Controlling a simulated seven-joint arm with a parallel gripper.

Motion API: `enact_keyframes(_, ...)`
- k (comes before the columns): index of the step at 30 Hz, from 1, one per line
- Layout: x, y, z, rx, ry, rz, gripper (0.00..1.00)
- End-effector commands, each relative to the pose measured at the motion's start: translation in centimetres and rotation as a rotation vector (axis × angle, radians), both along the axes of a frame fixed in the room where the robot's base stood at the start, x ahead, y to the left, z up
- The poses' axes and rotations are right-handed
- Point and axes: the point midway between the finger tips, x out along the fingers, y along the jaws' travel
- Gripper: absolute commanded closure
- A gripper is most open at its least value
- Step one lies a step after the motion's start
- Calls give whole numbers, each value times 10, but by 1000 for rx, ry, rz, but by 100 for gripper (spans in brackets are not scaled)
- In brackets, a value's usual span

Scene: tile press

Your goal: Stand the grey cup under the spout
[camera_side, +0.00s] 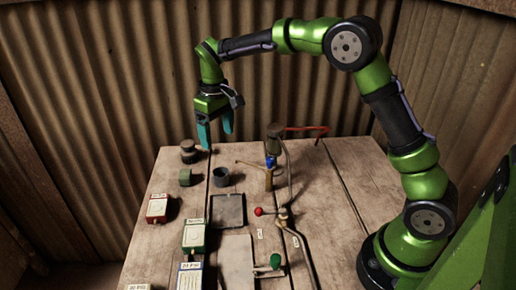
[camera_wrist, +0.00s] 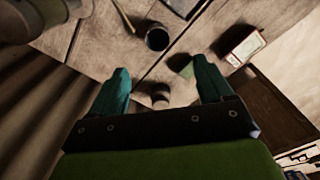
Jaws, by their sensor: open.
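The grey cup (camera_side: 221,178) stands upright and open-topped on the wooden table, left of the pipework. In the wrist view the cup (camera_wrist: 157,39) shows beyond my fingertips, apart from them. A brass tap with a blue top (camera_side: 269,172) stands right of the cup, and a thin arm that looks like the spout (camera_side: 249,164) reaches left from it. The table under that arm looks bare. My gripper (camera_side: 217,139) is open and empty, pointing down above the back left of the table. Its teal fingers also show in the wrist view (camera_wrist: 161,68).
A small green block (camera_side: 185,177) and a dark jar (camera_side: 188,152) stand left of the cup. A dark flat tray (camera_side: 227,211) lies in front. Red (camera_side: 157,208) and green (camera_side: 194,235) boxes are front left. A red-knobbed lever (camera_side: 259,211) and pipes stand right.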

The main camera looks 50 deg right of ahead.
Motion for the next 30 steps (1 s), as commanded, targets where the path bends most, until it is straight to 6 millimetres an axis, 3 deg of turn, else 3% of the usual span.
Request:
enact_keyframes(5, 18, -2, 13, -22, -1, 55, 20)
enact_keyframes(20, 14, -2, 16, -21, 18, 91, 20)
enact_keyframes(25, 13, -2, 0, -22, 21, 91, 20)
enact_keyframes(30, 13, -3, -32, -21, 23, 91, 20)
